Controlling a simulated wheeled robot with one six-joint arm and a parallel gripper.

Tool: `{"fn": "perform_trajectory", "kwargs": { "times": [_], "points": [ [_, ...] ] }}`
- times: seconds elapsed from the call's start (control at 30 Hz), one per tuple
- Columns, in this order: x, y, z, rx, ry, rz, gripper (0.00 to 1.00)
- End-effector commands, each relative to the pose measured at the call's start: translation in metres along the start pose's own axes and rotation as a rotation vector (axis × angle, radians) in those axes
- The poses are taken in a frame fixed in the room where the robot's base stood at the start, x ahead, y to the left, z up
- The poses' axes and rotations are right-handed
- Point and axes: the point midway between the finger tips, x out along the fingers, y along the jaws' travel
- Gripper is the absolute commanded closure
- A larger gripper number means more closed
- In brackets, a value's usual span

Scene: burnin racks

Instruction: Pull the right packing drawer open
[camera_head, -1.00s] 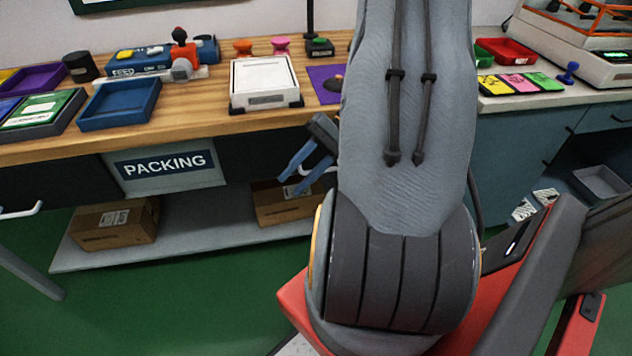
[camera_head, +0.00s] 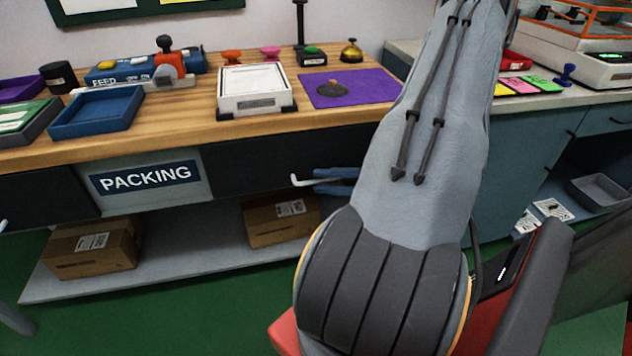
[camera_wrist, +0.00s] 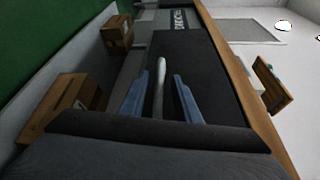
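The right packing drawer is a dark front (camera_head: 245,160) under the wooden bench, right of the PACKING sign, and it looks shut. Its light bar handle (camera_head: 305,182) shows at the drawer's middle. My gripper (camera_head: 325,181) is at the handle, partly hidden behind my arm. In the wrist view the handle (camera_wrist: 160,88) lies between the two blue fingers of my gripper (camera_wrist: 160,95). The fingers are apart, with a visible gap on each side of the handle. The drawer front (camera_wrist: 205,70) fills the space beyond the fingers.
The wooden bench top (camera_head: 190,125) holds a blue tray (camera_head: 98,112), a white paper tray (camera_head: 255,90) and a purple mat (camera_head: 350,88). Cardboard boxes (camera_head: 92,250) (camera_head: 282,220) stand on the shelf below. A blue-grey cabinet (camera_head: 520,150) is at the right.

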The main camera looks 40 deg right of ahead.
Motion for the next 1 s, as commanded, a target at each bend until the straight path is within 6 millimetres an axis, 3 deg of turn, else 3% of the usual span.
{"fn": "perform_trajectory", "kwargs": {
  "times": [0.2,0.53,0.57,0.73,1.0],
  "points": [
    [0.024,0.0,0.0,0.0,-0.002,0.001,0.71],
    [0.028,0.0,0.0,0.0,-0.001,0.002,0.71],
    [0.028,0.0,0.0,0.0,-0.001,0.002,0.72],
    [0.028,0.0,0.0,0.0,-0.001,0.001,1.0],
    [0.028,0.0,0.001,0.001,-0.001,0.002,1.0]
  ]
}}
